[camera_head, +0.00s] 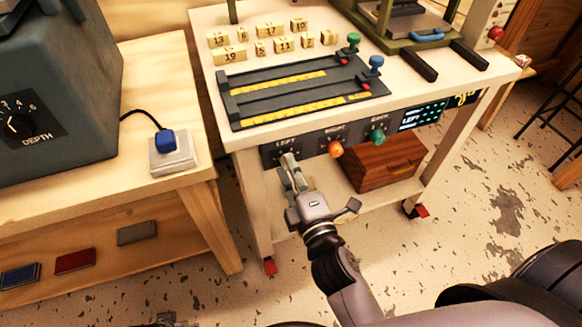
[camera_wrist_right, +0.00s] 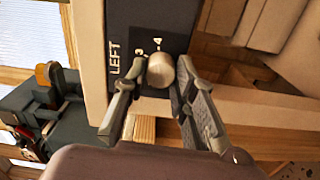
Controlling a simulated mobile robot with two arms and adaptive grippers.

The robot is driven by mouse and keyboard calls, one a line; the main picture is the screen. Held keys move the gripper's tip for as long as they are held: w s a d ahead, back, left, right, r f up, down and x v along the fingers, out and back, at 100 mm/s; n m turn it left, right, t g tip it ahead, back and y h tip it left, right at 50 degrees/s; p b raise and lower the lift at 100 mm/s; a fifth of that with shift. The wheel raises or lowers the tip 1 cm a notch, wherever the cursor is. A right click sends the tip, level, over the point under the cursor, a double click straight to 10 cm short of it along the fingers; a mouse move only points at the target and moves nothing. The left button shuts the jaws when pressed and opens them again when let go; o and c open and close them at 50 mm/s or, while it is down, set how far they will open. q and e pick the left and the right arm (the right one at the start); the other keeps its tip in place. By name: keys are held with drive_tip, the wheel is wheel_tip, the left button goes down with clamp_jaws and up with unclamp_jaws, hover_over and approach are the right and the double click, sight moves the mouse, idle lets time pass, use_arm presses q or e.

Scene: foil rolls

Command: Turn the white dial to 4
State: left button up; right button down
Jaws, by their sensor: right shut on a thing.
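The white dial (camera_wrist_right: 161,70) is a pale round knob on the dark panel under the word LEFT in the right wrist view. The marks 3 and 4 show beside it. Which mark it points to I cannot make out. My right gripper (camera_head: 290,161) is at the left end of the table's front panel (camera_head: 311,146), its fingers closed on either side of the dial.
An orange knob (camera_head: 336,149) and a green knob (camera_head: 377,136) sit right of my right gripper on the same panel. A wooden box (camera_head: 385,166) stands on the shelf below. A grey machine marked DEPTH (camera_head: 60,90) and a blue button (camera_head: 165,140) are on the left bench.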

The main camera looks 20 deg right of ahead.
use_arm(q)
drive_tip(key=shift+w+f, duration=0.15)
drive_tip(key=shift+f, duration=0.55)
use_arm(e)
drive_tip(key=shift+m, duration=0.7)
drive_tip(key=c, duration=1.8)
unclamp_jaws()
use_arm(q)
drive_tip(key=shift+s+f, duration=0.15)
drive_tip(key=shift+s, duration=0.2)
use_arm(e)
drive_tip(key=o, duration=0.5)
